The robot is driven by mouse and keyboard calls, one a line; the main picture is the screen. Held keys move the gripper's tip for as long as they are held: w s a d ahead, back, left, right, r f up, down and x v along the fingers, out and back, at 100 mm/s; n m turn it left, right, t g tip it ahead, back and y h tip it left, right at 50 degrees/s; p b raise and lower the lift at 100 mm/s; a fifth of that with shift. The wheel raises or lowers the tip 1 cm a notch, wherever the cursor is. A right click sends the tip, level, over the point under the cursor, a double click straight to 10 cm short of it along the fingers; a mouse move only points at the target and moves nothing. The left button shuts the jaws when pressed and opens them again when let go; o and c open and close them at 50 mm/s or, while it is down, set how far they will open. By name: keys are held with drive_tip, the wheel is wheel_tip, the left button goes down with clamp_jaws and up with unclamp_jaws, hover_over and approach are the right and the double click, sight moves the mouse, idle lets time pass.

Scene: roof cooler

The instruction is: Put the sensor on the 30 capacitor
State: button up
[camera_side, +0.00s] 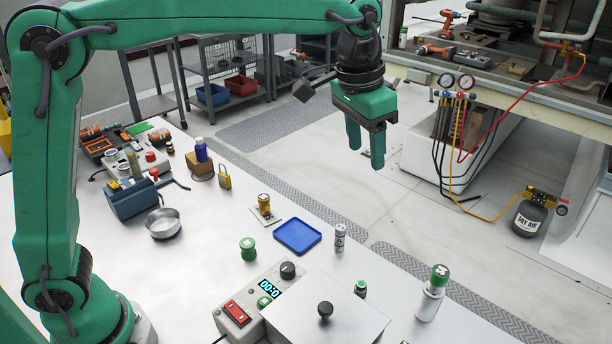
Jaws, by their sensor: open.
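My gripper (366,148) hangs high over the far side of the white table, its two green fingers pointing down, apart and empty. No marking "30" is readable, so I cannot tell for sure which part is the capacitor or the sensor. A small silver can (340,238) stands upright right of the blue tray. A gold-brown can (264,204) stands on a pale square left of the tray. A green knob-like piece (248,249) stands in front of it. A white cylinder with a green top (432,294) stands upright at the right. My gripper touches none of these.
The blue tray (297,236) is empty. A timer box (262,299) and a metal lid with a black knob (325,312) fill the front. A metal bowl (163,223), padlock (224,177) and tools stand at the left. Gauges (456,82) hang beyond the table.

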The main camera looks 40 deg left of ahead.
drive_tip(key=s+a+r+n+t, duration=0.1)
drive_tip(key=s+a+r, duration=0.1)
drive_tip(key=s+a, duration=0.5)
drive_tip(key=s+a+f+n+t, duration=0.1)
drive_tip(key=s+a+f, duration=0.3)
drive_tip(key=s+a, duration=0.2)
drive_tip(key=s+a+f+n+t, duration=0.1)
drive_tip(key=s+a+f+n, duration=0.1)
drive_tip(key=s+a, duration=0.5)
drive_tip(key=shift+s+a+f+t+y, duration=0.35)
drive_tip(key=shift+s+f, duration=0.55)
drive_tip(key=shift+s, duration=0.35)
